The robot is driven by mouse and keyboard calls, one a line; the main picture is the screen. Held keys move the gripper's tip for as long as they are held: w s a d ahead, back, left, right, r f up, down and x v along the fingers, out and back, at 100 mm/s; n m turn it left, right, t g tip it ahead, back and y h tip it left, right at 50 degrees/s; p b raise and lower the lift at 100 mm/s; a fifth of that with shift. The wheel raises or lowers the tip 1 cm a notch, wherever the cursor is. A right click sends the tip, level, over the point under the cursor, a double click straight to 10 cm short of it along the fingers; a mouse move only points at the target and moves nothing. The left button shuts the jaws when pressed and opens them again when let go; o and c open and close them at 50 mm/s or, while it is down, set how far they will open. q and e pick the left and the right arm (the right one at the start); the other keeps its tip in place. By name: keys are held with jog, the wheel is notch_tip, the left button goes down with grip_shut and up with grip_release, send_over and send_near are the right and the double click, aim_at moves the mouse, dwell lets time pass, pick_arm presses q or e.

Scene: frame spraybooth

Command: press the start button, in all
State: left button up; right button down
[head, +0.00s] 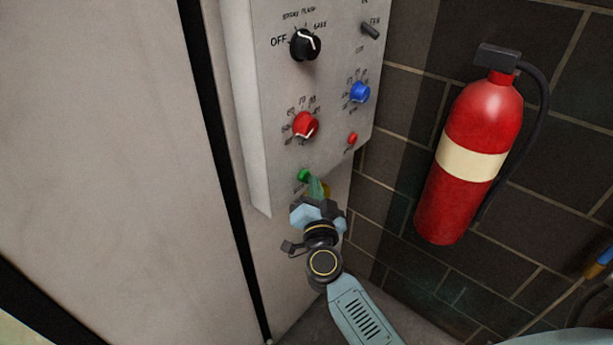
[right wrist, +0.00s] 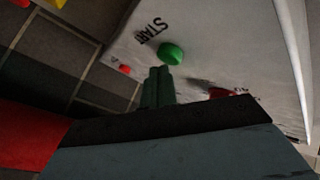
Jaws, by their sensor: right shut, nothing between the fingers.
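The green start button (head: 303,175) sits low on the front of the grey control panel (head: 262,120). In the right wrist view the button (right wrist: 171,53) stands out from the panel beside the printed word START. My right gripper (head: 315,186) is shut and empty, its fingers pointing at the panel. In the right wrist view its closed green fingertips (right wrist: 160,73) are just short of the button's edge in the picture. I cannot tell whether they touch it. In the head view the fingers are close beside the button. My left gripper is not in view.
Above the button are a red knob (head: 305,125), a blue knob (head: 360,92), a black selector (head: 305,45) and a small red button (head: 352,138). A red fire extinguisher (head: 470,160) hangs on the dark tiled wall to the right.

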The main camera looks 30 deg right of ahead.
jog(key=shift+w+a, duration=0.2)
jog(key=shift+w, duration=0.3)
dwell(0.5)
jog(key=shift+s, duration=0.1)
jog(key=shift+s+d+p, duration=0.35)
jog(key=shift+s+p, duration=0.25)
jog(key=shift+s, duration=0.2)
jog(key=s, duration=0.1)
jog(key=s+d+p, duration=0.1)
jog(key=s, duration=0.1)
jog(key=s+d, duration=0.1)
jog(key=shift+s+p, duration=0.3)
jog(key=shift+f, duration=0.1)
dwell(0.7)
